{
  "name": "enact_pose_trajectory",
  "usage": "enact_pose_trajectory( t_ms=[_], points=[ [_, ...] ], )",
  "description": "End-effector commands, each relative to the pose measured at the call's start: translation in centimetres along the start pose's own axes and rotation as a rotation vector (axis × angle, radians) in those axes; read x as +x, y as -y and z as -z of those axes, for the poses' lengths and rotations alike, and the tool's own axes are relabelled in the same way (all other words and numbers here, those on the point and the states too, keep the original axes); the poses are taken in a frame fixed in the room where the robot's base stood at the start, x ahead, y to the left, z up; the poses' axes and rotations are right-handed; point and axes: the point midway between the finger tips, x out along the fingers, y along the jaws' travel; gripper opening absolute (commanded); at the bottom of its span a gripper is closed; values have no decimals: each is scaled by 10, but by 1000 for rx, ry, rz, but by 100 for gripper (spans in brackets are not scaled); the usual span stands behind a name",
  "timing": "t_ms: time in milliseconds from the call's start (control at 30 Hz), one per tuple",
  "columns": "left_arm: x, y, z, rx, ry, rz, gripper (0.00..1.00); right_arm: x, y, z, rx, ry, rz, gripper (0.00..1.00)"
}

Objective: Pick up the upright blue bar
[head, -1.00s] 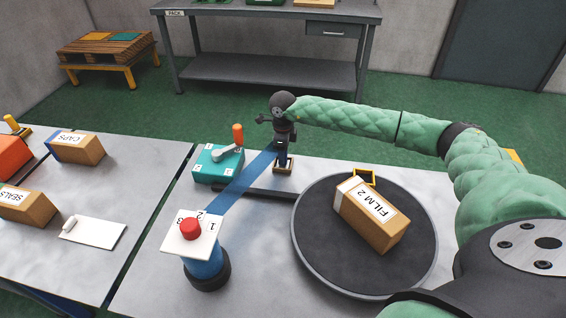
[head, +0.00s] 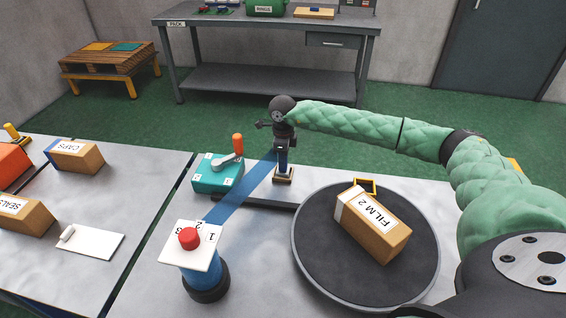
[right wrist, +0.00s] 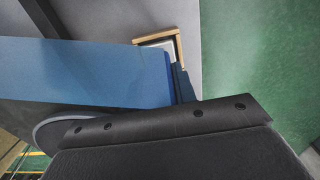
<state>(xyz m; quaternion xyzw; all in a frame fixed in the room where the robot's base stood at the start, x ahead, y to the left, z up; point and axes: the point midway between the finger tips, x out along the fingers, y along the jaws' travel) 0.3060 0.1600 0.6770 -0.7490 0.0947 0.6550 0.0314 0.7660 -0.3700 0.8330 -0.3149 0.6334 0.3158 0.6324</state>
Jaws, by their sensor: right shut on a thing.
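The upright blue bar (head: 283,157) shows in the head view as a short dark blue length under my right gripper (head: 283,146). My right gripper is shut on it from above. Below the bar is a small wood-framed socket (head: 283,179); I cannot tell whether the bar's foot still touches it. The socket's wooden corner (right wrist: 160,38) also shows in the right wrist view. There a broad blue surface (right wrist: 80,72) fills the left, beside my dark gripper housing; the fingertips are hidden. My left gripper is not in view.
A flat blue band (head: 243,187) runs from the red-button post (head: 206,276) toward my right gripper. A teal lever box (head: 216,178) stands left of it. A dark turntable (head: 330,265) carries the FILM 2 box (head: 374,226). Another table with boxes stands left.

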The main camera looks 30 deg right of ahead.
Motion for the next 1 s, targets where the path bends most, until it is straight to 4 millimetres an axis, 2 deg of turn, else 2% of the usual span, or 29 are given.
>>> enact_pose_trajectory(
  t_ms=[167, 467, 700, 1000],
  points=[
    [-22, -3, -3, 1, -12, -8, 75, -22, 1, 0, 0, 2, 3, 0],
    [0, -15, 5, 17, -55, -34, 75, -42, -14, 34, 1, 1, 3, 0],
    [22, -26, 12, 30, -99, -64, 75, -66, -31, 71, 0, 1, 4, 0],
    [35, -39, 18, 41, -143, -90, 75, -87, -46, 101, 1, 0, 1, 0]
  ],
)
